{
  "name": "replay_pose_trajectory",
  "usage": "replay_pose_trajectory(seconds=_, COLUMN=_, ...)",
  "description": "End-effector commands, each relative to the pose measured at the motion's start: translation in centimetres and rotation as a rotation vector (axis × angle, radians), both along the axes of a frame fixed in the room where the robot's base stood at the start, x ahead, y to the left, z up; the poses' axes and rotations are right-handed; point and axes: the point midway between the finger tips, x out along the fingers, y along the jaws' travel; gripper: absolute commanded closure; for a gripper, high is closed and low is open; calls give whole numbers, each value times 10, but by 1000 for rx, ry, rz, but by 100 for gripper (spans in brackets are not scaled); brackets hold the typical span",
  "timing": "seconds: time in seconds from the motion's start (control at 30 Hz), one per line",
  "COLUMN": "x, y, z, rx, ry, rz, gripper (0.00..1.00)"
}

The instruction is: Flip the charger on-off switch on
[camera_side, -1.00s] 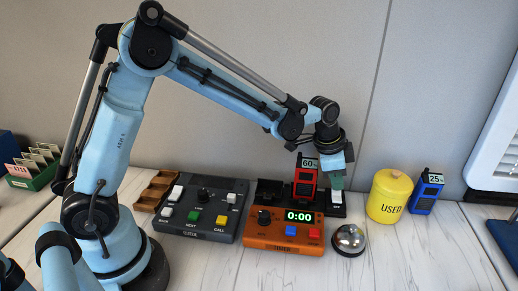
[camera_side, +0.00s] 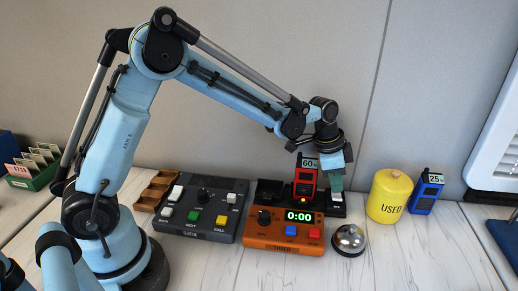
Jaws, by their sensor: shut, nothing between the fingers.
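The black charger (camera_side: 332,210) stands behind the orange timer. A red battery showing 60 (camera_side: 306,180) stands upright in it, and an orange light glows at the foot of that battery. The charger's white switch (camera_side: 336,197) is at its right end. My gripper (camera_side: 336,188) is shut and empty, pointing down right at the switch; I cannot tell whether the tips touch it. The charger's left slot (camera_side: 269,191) looks empty.
The orange timer (camera_side: 268,236) reads 0:00. A dark queue box (camera_side: 212,232) is to its left. A silver bell (camera_side: 348,240), a yellow USED canister (camera_side: 389,198) and a blue battery showing 25 (camera_side: 427,192) are to the right. The table's front right is clear.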

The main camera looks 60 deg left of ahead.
Motion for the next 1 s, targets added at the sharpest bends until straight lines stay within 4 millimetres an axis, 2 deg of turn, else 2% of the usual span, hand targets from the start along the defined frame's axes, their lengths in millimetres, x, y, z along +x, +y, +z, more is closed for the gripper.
replay_pose_trajectory(seconds=0.3, x=-9, y=-9, z=3, rx=1, ry=-1, rz=0, gripper=100)
replay_pose_trajectory(seconds=0.67, x=-9, y=-9, z=4, rx=1, ry=-1, rz=0, gripper=100)
replay_pose_trajectory(seconds=0.87, x=-10, y=-10, z=24, rx=1, ry=-1, rz=0, gripper=100)
replay_pose_trajectory(seconds=1.0, x=-12, y=-9, z=50, rx=1, ry=-1, rz=2, gripper=100)
